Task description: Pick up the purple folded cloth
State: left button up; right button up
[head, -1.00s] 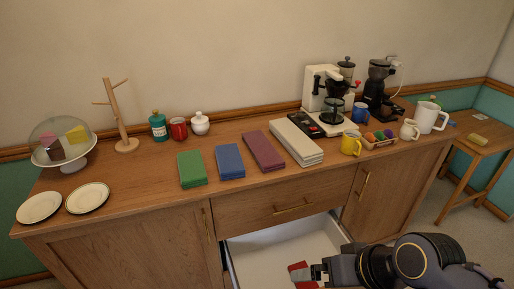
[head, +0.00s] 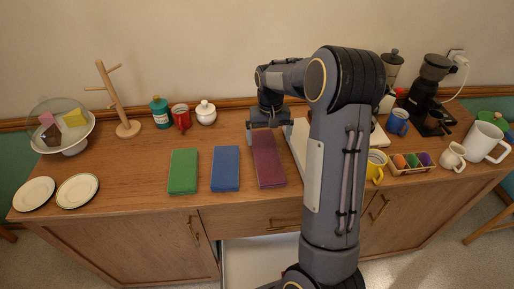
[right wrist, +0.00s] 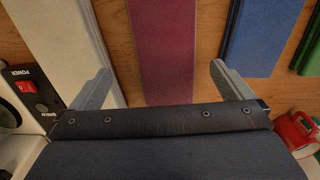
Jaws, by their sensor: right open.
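The purple folded cloth (head: 268,165) lies flat on the wooden sideboard, to the right of the blue cloth. My right gripper (head: 268,124) is open and empty over the far end of the purple cloth. In the right wrist view the purple cloth (right wrist: 176,45) runs between the two spread fingers of the gripper (right wrist: 160,88). The fingers do not grip it; the gripper body hides its nearer end. I cannot tell how high the fingertips are above the top. My left gripper is not in view.
A blue cloth (head: 226,168) and a green cloth (head: 183,171) lie to the left. A white stack (head: 298,140) lies close on the right, partly behind my arm. An open drawer (head: 248,262) is below.

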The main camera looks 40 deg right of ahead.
aim_at(267, 154)
jog(key=shift+s+a+f, duration=0.1)
jog(key=shift+a+f, duration=0.1)
jog(key=shift+f, duration=0.75)
notch_tip(267, 154, down, 5)
jog(key=shift+a+p, duration=0.15)
jog(key=shift+p, duration=0.7)
jog(key=c, duration=1.1)
